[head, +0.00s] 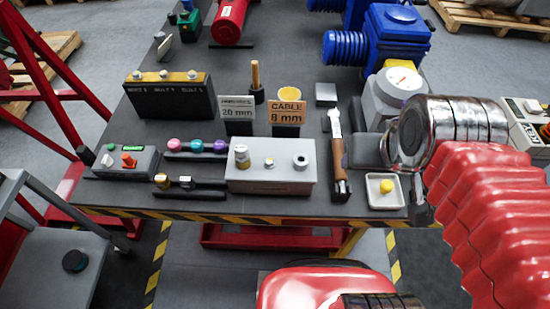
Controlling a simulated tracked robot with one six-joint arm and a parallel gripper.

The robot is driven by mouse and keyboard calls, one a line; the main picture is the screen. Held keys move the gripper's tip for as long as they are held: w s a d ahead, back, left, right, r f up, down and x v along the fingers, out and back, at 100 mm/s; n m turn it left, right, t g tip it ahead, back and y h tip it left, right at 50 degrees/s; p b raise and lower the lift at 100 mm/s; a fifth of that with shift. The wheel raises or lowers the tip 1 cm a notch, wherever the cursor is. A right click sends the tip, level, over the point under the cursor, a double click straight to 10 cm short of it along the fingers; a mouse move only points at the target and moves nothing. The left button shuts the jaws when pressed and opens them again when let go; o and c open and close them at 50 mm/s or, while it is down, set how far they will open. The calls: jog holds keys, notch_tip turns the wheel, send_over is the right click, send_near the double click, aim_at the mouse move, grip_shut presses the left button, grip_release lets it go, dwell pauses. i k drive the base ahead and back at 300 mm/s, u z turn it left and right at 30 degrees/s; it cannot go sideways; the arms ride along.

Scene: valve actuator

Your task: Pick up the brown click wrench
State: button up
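A wrench with a brown handle and a silver head, the brown click wrench (339,160), lies on the grey workbench (215,208) right of centre in the head view. Its silver head points to the back and its handle runs toward the front edge. It lies between the light grey box and the small white tray. My arm's red ribbed sleeve and silver joint show at the right, a short way from the wrench. My gripper's fingers are not in view.
A light grey box (270,181) with knobs stands left of the wrench. A white tray (374,202) with a yellow piece is at its right. Sign blocks (286,115) and a gauge unit (393,92) stand behind. A blue actuator (385,45) is at the back.

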aim_at(332, 119)
jog(key=k, duration=1.3)
jog(key=u, duration=0.7)
jog(key=i, duration=1.45)
jog(key=z, duration=0.15)
